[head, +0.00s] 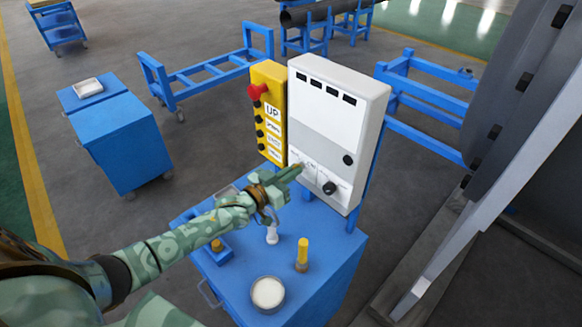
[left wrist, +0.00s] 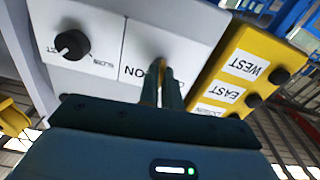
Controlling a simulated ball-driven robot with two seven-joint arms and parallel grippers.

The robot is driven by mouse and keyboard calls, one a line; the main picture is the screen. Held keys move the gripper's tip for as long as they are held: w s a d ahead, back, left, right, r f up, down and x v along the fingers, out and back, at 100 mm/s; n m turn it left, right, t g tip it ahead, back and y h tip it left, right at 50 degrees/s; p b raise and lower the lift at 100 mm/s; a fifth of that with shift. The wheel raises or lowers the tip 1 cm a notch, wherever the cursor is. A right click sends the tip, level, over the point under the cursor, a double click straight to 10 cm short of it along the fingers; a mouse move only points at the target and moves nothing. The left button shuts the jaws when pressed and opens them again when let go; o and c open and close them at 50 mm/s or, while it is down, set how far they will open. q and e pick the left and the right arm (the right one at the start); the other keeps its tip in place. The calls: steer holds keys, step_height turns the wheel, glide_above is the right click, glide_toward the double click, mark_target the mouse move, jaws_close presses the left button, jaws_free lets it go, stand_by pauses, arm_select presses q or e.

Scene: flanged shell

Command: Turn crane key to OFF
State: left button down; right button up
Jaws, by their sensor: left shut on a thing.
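The white control box (head: 328,120) stands upright on the blue cart, with a lower panel facing my left arm. My left gripper (head: 296,171) reaches to the left part of that panel. In the left wrist view its fingers (left wrist: 166,80) are shut on the crane key, beside a printed "ON" label that appears upside down. Only a small brownish piece of the key (left wrist: 161,64) shows at the fingertips; most is hidden, so I cannot tell its angle. A black rotary knob (head: 330,188) sits on the neighbouring panel section; it also shows in the left wrist view (left wrist: 72,45). My right gripper is not in view.
A yellow button box (head: 268,110) with a red stop button adjoins the control box on its left. The blue cart top (head: 325,262) carries a white-filled bowl (head: 268,292) and a yellow-topped peg (head: 302,255). A large grey flanged shell (head: 535,120) stands at right.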

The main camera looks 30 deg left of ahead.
arm_select(q)
steer(key=shift+n+p, duration=0.9)
steer(key=shift+n, duration=2.9)
steer(key=c, duration=1.6)
jaws_free()
steer(key=shift+s+a, duration=0.1)
steer(key=v, duration=1.6)
steer(key=shift+s+f, duration=0.1)
